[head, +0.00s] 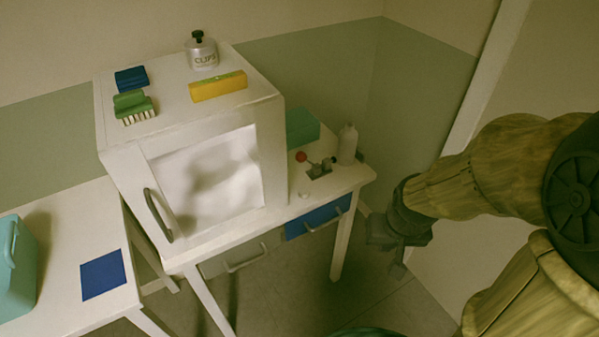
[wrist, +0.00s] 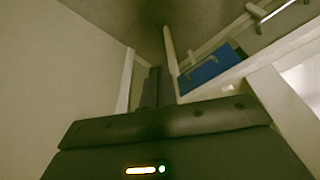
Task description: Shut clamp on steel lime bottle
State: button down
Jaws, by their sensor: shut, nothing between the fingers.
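A pale grey bottle (head: 347,145) stands upright at the back right of the white table; I cannot read a label, so I cannot tell whether it is the steel lime bottle. Just left of it is a small dark fixture (head: 318,170) with a red ball-ended lever (head: 301,156), possibly the clamp; whether it is open or shut is unclear. My gripper (head: 398,268) hangs right of the table, below its top and apart from the bottle. In the wrist view its dark fingers (wrist: 153,86) are together and empty.
A white cabinet (head: 125,170) carries a jar labelled CLIPS (head: 201,51), a yellow block (head: 218,86), a green brush (head: 133,105) and a blue block (head: 131,78). A teal box (head: 302,127) stands behind the lever. The table has a blue drawer (head: 318,216), also in the wrist view (wrist: 208,68).

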jog(key=w+a+f+n+t+y+b, duration=0.1)
jog(key=w+f+n+t, duration=0.2)
jog(key=w+n, duration=0.3)
jog(key=w+a+f+n+t, duration=0.2)
jog(key=w+f+n, duration=0.1)
jog(key=w+n, duration=0.35)
jog(key=w+a+f+n+t+y+b, duration=0.2)
jog(key=a+n+t+y, duration=0.5)
jog(key=n, duration=1.3)
jog(key=a+y, duration=0.2)
jog(key=a, duration=0.1)
jog(key=shift+f, duration=0.25)
jog(key=shift+w, duration=0.15)
